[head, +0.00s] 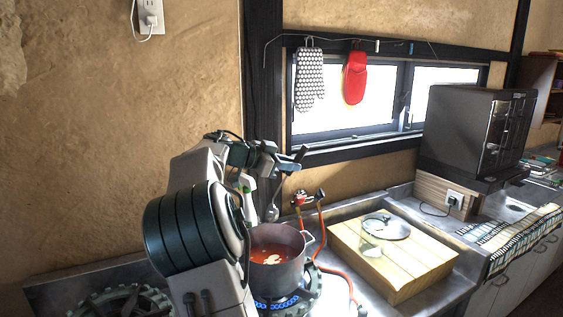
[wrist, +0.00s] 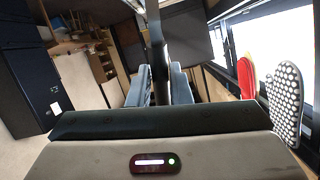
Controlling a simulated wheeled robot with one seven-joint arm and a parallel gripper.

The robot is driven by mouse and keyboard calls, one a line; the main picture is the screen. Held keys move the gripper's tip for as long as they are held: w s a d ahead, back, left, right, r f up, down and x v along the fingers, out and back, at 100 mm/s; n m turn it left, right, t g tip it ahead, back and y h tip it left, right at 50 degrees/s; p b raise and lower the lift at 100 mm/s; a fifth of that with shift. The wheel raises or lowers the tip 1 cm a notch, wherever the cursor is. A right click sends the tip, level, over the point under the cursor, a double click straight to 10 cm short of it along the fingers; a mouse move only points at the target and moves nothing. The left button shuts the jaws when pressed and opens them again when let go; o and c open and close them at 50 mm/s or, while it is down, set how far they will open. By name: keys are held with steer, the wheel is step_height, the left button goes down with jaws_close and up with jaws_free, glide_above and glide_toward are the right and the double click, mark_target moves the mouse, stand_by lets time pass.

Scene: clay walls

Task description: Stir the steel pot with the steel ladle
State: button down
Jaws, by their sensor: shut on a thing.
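The steel pot (head: 277,258) stands on a lit burner and holds red liquid with pale pieces in it. My gripper (head: 290,161) is above the pot, shut on the handle of the steel ladle. In the wrist view the dark ladle handle (wrist: 156,40) stands upright between the fingers of my gripper (wrist: 162,85). The ladle's bowl (head: 271,213) hangs low near the pot's back rim. It appears to be above the liquid. Much of the ladle and the pot's left side are hidden by my arm.
Blue flame (head: 283,301) burns under the pot. A wooden board (head: 405,258) with a glass lid (head: 386,227) on it lies right of the stove. An orange hose (head: 340,273) runs between. A second burner (head: 122,303) is at left. Mitts (head: 309,80) hang by the window.

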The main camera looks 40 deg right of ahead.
steer(key=shift+s+d+f+b, duration=1.3)
steer(key=shift+s+d+f, duration=0.65)
steer(key=shift+f, duration=0.8)
steer(key=w+a+f+b, duration=0.2)
steer(key=f+b, duration=0.4)
steer(key=w+a+f+b, duration=0.1)
steer(key=a+f+b, duration=0.1)
steer(key=f+b, duration=0.4)
steer(key=shift+w+f+b, duration=0.2)
steer(key=shift+w+b, duration=0.2)
steer(key=shift+b, duration=0.3)
